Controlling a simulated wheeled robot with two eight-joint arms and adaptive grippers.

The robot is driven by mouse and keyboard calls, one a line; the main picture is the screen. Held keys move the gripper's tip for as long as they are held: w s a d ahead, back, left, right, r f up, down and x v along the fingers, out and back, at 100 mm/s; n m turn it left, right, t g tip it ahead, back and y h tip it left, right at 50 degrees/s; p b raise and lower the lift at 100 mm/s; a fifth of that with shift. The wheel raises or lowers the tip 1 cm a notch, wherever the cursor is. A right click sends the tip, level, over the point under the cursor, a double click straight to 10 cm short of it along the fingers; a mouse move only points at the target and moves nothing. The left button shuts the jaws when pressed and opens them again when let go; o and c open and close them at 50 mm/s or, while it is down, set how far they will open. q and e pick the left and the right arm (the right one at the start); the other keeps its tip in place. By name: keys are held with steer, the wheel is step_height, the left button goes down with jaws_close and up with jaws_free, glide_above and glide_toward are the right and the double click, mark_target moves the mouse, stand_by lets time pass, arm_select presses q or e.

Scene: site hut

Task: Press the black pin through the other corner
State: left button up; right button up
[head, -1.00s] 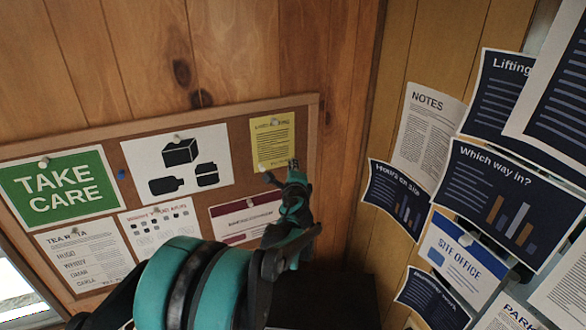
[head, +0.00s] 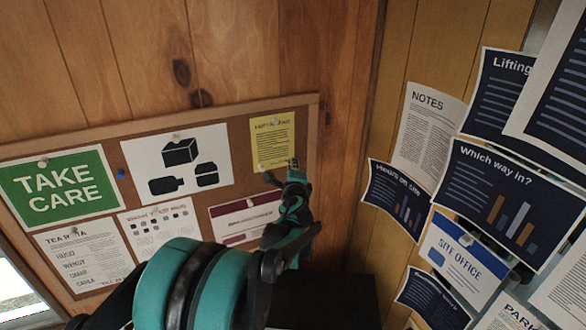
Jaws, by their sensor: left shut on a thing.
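The yellow sheet (head: 273,143) hangs on the cork board (head: 205,115) at its upper right, with a pale pin (head: 275,121) at its top edge. My left gripper (head: 282,172) is at the sheet's lower right corner, overlapping it in the picture. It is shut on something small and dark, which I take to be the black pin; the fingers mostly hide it. I cannot tell whether its tip touches the paper. My right gripper is not in view.
Other sheets share the board: a green TAKE CARE sign (head: 62,187), a white picture sheet (head: 178,166) and a red-banded sheet (head: 232,223). A blue pin (head: 121,173) sits between two of them. Papers, including NOTES (head: 428,137), cover the right wall.

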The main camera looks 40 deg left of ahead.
arm_select(q)
steer(key=shift+w+a, duration=0.45)
steer(key=shift+a, duration=0.3)
stand_by(0.8)
steer(key=shift+b, duration=0.45)
stand_by(1.4)
steer(key=o, duration=0.8)
steer(key=shift+a, duration=0.1)
steer(key=shift+c, duration=0.2)
steer(key=v, duration=1.2)
steer(key=shift+f, duration=0.15)
